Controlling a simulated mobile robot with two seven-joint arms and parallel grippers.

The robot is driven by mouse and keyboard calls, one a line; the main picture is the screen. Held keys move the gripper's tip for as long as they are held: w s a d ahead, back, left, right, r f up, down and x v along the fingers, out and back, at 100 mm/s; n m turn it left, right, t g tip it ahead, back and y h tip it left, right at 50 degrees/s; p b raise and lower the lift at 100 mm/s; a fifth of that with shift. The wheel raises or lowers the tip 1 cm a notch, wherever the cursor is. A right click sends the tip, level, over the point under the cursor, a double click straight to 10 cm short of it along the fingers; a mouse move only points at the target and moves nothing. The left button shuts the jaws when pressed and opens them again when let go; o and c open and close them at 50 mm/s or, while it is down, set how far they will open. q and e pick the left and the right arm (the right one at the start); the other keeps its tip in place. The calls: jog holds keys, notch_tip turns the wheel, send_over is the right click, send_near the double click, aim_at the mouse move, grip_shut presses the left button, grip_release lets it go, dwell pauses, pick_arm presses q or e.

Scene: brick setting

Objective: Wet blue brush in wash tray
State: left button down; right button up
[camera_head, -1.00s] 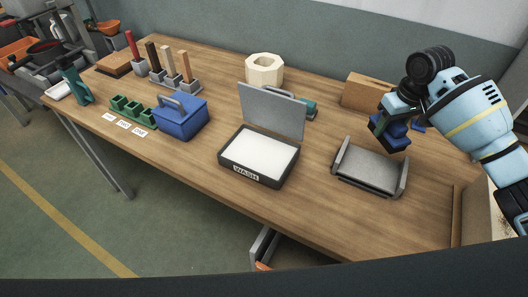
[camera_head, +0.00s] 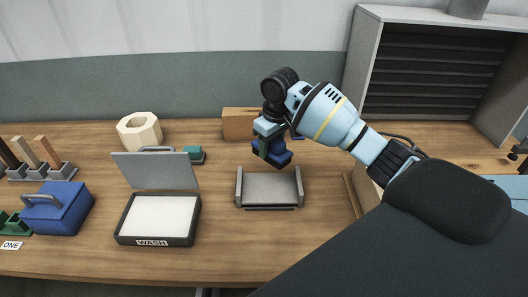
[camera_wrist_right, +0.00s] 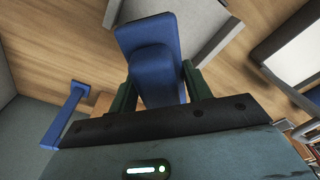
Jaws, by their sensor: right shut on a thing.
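My right gripper (camera_head: 268,143) is shut on the blue brush (camera_head: 274,154) and holds it above the back of a grey stand. In the right wrist view the brush (camera_wrist_right: 148,45) sits between the two dark green fingers of the right gripper (camera_wrist_right: 158,80). The black wash tray (camera_head: 157,239), marked WASH, stands on the table left of the gripper, with its grey lid raised and a white pad inside. Part of the tray, with its white pad (camera_wrist_right: 295,45), seems to show at the right of the wrist view. My left gripper is not in view.
The grey stand (camera_head: 270,189) with two raised sides is empty, right of the tray. A blue lidded box (camera_head: 58,212) stands left of the tray. A cream ring (camera_head: 139,132), a teal item (camera_head: 196,154) and a brown box (camera_head: 240,124) are behind. Bare table separates tray and stand.

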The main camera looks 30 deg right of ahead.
jog(key=s+a+m, duration=0.2)
jog(key=s+a, duration=1.2)
jog(key=a, duration=0.1)
jog(key=shift+s+a, duration=0.15)
jog(key=shift+a, duration=0.15)
jog(key=shift+a, duration=0.15)
